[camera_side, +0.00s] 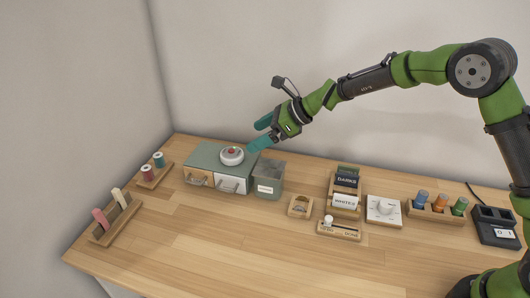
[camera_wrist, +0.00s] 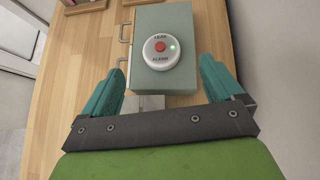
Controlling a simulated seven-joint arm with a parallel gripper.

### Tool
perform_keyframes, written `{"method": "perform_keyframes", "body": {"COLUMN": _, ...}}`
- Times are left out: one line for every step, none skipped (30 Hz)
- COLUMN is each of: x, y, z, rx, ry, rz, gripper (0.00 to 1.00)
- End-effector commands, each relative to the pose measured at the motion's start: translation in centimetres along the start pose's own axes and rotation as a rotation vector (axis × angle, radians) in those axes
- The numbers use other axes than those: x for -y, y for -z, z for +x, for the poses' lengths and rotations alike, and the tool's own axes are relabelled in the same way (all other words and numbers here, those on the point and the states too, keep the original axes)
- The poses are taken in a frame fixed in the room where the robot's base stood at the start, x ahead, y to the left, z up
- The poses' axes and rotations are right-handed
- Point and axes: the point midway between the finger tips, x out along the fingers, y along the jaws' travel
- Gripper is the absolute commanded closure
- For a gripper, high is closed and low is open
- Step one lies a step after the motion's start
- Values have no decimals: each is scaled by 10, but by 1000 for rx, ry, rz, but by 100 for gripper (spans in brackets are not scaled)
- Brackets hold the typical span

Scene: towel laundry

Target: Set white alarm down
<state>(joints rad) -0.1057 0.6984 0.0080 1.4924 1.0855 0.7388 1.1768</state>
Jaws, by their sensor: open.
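The white alarm (camera_side: 231,156) is a round white puck with a red button in its middle. It rests on top of the grey-green drawer box (camera_side: 208,156). My gripper (camera_side: 261,134) is just right of and above the alarm, with teal fingers spread apart. In the wrist view my gripper (camera_wrist: 160,80) is open and empty, its fingers short of the alarm.
A grey-green bin (camera_side: 269,180) with a white label stands right of the drawer box. Card holders (camera_side: 345,190), a white dial plate (camera_side: 383,210) and a spool rack (camera_side: 437,208) stand farther right. The front middle of the wooden table (camera_side: 220,235) is clear.

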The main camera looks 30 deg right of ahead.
Motion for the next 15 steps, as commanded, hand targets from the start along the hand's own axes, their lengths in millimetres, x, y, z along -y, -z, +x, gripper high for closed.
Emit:
{"method": "perform_keyframes", "body": {"x": 0, "y": 0, "z": -10, "rx": 1, "ry": 2, "rz": 1, "gripper": 6}}
{"method": "perform_keyframes", "body": {"x": 1, "y": 0, "z": -15, "rx": 1, "ry": 3, "rz": 0, "gripper": 6}}
{"method": "perform_keyframes", "body": {"x": 0, "y": 0, "z": -20, "rx": 0, "ry": 1, "rz": 0, "gripper": 6}}
{"method": "perform_keyframes", "body": {"x": 0, "y": 0, "z": -24, "rx": 0, "ry": 1, "rz": 0, "gripper": 6}}
{"method": "perform_keyframes", "body": {"x": 0, "y": 0, "z": -26, "rx": 0, "ry": 1, "rz": -1, "gripper": 6}}
{"method": "perform_keyframes", "body": {"x": 0, "y": 0, "z": -29, "rx": -1, "ry": 0, "rz": 0, "gripper": 6}}
{"method": "perform_keyframes", "body": {"x": 0, "y": 0, "z": -32, "rx": -1, "ry": 0, "rz": -3, "gripper": 6}}
{"method": "perform_keyframes", "body": {"x": -1, "y": -1, "z": -35, "rx": -1, "ry": 1, "rz": -10, "gripper": 6}}
{"method": "perform_keyframes", "body": {"x": -2, "y": -3, "z": -40, "rx": -3, "ry": 2, "rz": -29, "gripper": 6}}
{"method": "perform_keyframes", "body": {"x": -4, "y": -4, "z": -45, "rx": -6, "ry": 2, "rz": -52, "gripper": 6}}
{"method": "perform_keyframes", "body": {"x": -7, "y": -6, "z": -52, "rx": -10, "ry": 3, "rz": -85, "gripper": 6}}
{"method": "perform_keyframes", "body": {"x": -12, "y": -10, "z": -64, "rx": -19, "ry": 4, "rz": -143, "gripper": 6}}
{"method": "perform_keyframes", "body": {"x": -17, "y": -13, "z": -75, "rx": -27, "ry": 6, "rz": -198, "gripper": 6}}
{"method": "perform_keyframes", "body": {"x": -23, "y": -15, "z": -87, "rx": -37, "ry": 8, "rz": -263, "gripper": 6}}
{"method": "perform_keyframes", "body": {"x": -32, "y": -18, "z": -105, "rx": -54, "ry": 10, "rz": -360, "gripper": 6}}
